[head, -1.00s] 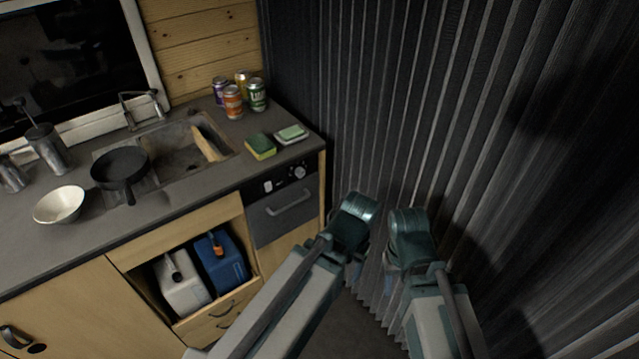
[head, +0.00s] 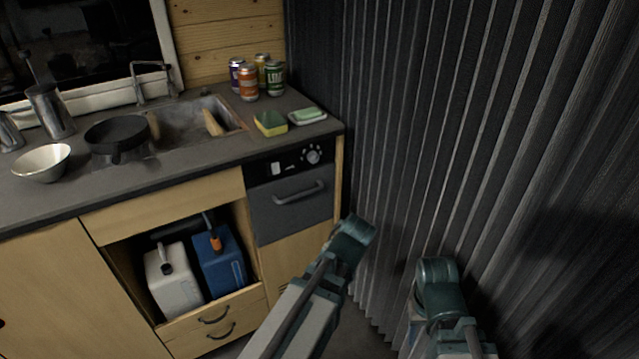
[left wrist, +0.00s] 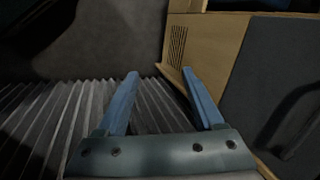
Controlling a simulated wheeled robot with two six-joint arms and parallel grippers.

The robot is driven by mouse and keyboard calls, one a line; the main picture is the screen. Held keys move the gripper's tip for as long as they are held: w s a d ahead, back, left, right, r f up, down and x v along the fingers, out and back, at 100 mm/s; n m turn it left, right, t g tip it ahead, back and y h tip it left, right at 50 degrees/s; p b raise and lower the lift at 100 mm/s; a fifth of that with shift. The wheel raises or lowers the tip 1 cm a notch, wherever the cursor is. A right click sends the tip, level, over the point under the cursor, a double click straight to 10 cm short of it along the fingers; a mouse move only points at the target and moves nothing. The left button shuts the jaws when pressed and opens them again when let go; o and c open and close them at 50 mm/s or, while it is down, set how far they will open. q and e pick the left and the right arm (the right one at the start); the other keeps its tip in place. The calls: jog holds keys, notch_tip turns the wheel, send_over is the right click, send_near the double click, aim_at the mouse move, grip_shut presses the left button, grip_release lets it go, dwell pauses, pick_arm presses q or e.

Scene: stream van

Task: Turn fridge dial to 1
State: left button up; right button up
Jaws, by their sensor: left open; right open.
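The fridge dial (head: 313,154) is a small round grey knob at the right end of the black panel above the grey fridge door (head: 290,205). My left gripper (left wrist: 159,82) is open and empty in the left wrist view, its blue fingers apart over the floor and pleated curtain. In the head view its fingers are hidden by my left arm, which is below and right of the dial. My right gripper (head: 412,326) shows only as a small bluish part beside my right arm, near the curtain and well away from the dial. The dial's markings are too small to read.
The dark pleated curtain (head: 430,120) closes off the right side. The countertop (head: 190,160) above the fridge holds a sponge (head: 270,123), a soap dish (head: 307,117) and several cans. White and blue jugs (head: 219,262) stand in the open cabinet left of the fridge.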

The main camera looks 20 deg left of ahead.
pick_arm(q)
jog(key=w+a+r+m+t+y, duration=0.4)
jog(key=w+r+m+y, duration=0.25)
jog(key=m, duration=0.25)
jog(key=w+d+r+m+t+y, duration=0.2)
jog(key=r+m, duration=0.3)
jog(key=r, duration=0.1)
jog(key=w+d+r+m+t+y, duration=0.2)
jog(key=w+r+m+t, duration=0.1)
jog(key=r+m, duration=0.2)
jog(key=shift+w+r, duration=0.2)
jog(key=shift+r, duration=0.35)
jog(key=shift+a, duration=0.1)
